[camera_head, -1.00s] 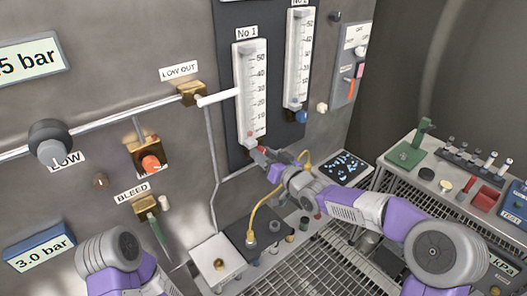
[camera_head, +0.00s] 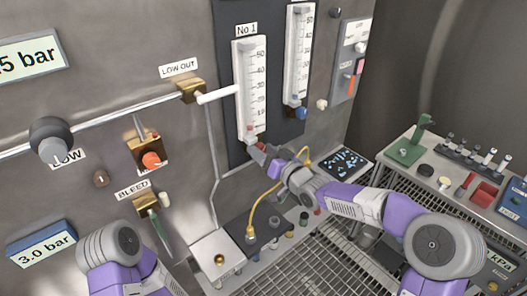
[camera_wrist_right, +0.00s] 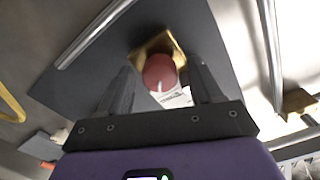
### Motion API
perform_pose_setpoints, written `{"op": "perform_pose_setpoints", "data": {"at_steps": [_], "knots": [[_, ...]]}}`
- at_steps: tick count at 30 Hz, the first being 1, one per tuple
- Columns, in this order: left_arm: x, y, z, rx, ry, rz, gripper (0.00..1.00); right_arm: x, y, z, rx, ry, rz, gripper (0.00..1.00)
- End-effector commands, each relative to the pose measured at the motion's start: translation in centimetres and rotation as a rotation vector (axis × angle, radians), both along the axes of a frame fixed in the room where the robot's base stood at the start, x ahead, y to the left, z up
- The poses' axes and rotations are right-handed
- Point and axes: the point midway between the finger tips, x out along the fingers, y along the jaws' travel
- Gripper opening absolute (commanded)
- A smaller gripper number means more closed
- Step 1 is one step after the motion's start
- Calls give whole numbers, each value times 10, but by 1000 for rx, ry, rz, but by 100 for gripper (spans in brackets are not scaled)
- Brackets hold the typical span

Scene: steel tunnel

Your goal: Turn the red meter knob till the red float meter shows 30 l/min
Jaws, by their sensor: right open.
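The red float meter (camera_head: 248,90) is the left of two upright white scales on the dark panel, under a "No 1" label. Its small red float (camera_head: 250,128) sits low in the tube, seemingly below the 10 mark; the exact reading is too small to tell. My right gripper (camera_head: 259,153) is at the foot of this meter. In the right wrist view, the red meter knob (camera_wrist_right: 160,72) lies between the tips of the open fingers (camera_wrist_right: 160,88), in front of a brass block. Contact cannot be told. My left gripper is out of view.
The blue-knobbed meter (camera_head: 298,55) stands close to the right. Below are a yellow hose (camera_head: 262,205) and a bench. A side table (camera_head: 450,170) with tools stands at right.

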Motion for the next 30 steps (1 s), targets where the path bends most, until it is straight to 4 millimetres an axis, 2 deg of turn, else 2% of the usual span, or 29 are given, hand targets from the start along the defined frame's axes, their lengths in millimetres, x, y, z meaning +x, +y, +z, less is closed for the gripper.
{"op": "perform_pose_setpoints", "data": {"at_steps": [8, 15, 21, 30], "knots": [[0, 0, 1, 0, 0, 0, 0, -8, -6, 1, -1, 0, -1, 65], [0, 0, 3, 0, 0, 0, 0, -39, -29, 1, -2, 0, -3, 65], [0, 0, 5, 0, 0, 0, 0, -58, -42, 1, -1, -1, -1, 65], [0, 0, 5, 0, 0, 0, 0, -61, -45, 0, 0, 0, 0, 65]]}}
